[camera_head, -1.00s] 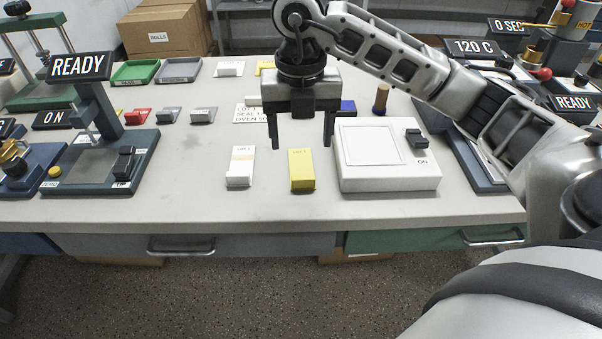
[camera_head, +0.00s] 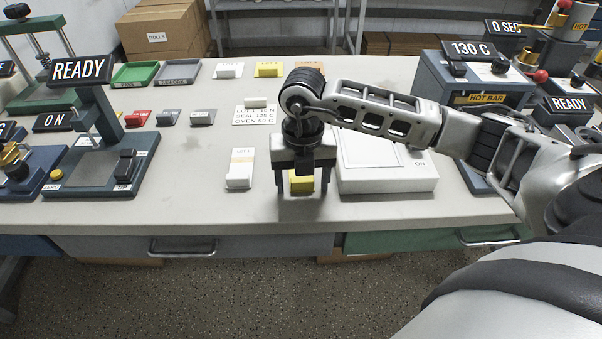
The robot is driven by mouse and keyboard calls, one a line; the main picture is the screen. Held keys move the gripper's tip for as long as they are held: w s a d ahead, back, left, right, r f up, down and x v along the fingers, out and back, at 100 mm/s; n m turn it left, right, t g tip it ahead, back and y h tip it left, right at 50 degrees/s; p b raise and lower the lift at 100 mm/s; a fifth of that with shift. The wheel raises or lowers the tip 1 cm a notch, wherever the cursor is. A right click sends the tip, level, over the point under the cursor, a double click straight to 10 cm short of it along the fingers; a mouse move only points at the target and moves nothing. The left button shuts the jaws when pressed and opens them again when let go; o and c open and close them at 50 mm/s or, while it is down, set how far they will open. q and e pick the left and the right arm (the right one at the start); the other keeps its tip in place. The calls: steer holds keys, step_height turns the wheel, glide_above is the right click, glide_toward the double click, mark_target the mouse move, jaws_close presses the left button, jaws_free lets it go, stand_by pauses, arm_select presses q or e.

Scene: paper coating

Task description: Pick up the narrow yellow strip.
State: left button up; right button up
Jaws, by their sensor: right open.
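The narrow yellow strip (camera_head: 302,184) lies on the front middle of the bench, with a yellow block at its near end. My right gripper (camera_head: 302,191) is directly over it, pointing down. Its jaws are open, one finger on each side of the yellow block. The gripper body hides the far part of the strip. I cannot tell whether the fingers touch the strip or the bench. My left gripper is not in view.
A white strip (camera_head: 239,169) lies just left of the gripper. A white light box (camera_head: 385,180) stands close on the right. A label card (camera_head: 256,115) lies behind. A press with a READY sign (camera_head: 79,70) stands at left. The bench front is clear.

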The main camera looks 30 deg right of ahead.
steer(key=c, duration=1)
steer(key=shift+c, duration=0.3)
